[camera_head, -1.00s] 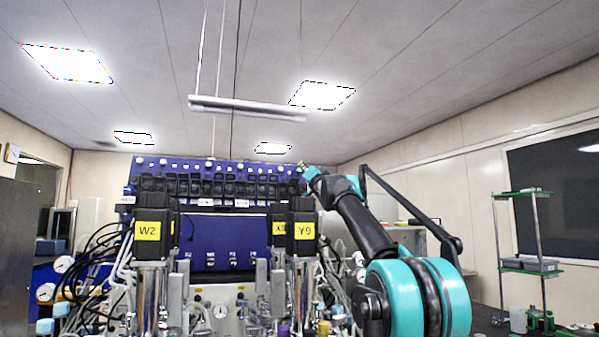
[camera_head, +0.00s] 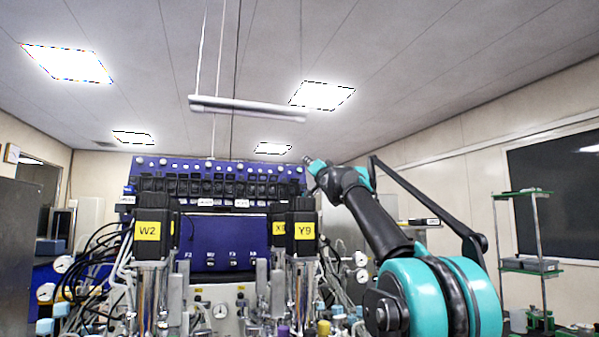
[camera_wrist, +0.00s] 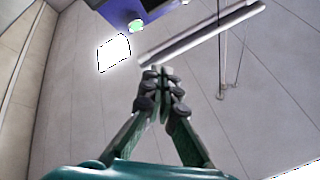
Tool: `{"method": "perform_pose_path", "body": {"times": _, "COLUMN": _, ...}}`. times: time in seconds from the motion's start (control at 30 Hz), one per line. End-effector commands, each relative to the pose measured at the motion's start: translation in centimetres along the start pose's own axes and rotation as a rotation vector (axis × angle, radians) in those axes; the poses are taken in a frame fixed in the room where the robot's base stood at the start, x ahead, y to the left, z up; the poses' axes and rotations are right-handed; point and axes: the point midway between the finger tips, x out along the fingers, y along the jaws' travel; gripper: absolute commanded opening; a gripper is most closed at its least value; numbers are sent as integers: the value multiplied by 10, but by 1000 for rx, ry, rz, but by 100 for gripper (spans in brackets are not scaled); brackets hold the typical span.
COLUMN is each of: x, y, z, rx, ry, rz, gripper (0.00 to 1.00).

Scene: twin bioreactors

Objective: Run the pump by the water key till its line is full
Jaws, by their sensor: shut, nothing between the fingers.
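A blue control panel (camera_head: 222,225) stands behind the reactors, with a row of black pump-like units (camera_head: 215,187) along its upper part. White knobs line its top edge, and small labels sit on its lower part, too small to read surely. I cannot tell which unit or key is the water one, and its line cannot be made out. My gripper (camera_head: 308,159) is at the panel's upper right corner, apparently raised. In the wrist view my gripper (camera_wrist: 160,72) is shut and empty, its fingertips together. A blue panel corner with a green round part (camera_wrist: 137,26) shows beyond them.
Black motor heads labelled W2 (camera_head: 152,241) and Y9 (camera_head: 304,238) stand in front of the panel, with steel vessels and cables below. A shelf rack (camera_head: 523,262) stands at right. A ceiling rail (camera_head: 247,109) hangs above. Open air surrounds my gripper.

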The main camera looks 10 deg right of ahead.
Motion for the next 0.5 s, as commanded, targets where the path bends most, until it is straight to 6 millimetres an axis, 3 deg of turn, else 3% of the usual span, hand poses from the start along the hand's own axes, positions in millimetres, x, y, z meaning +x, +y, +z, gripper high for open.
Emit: {"method": "perform_pose_path", "body": {"times": 0.5, "x": 10, "y": 7, "z": 7, "rx": 0, "ry": 1, "rz": 0, "gripper": 0}}
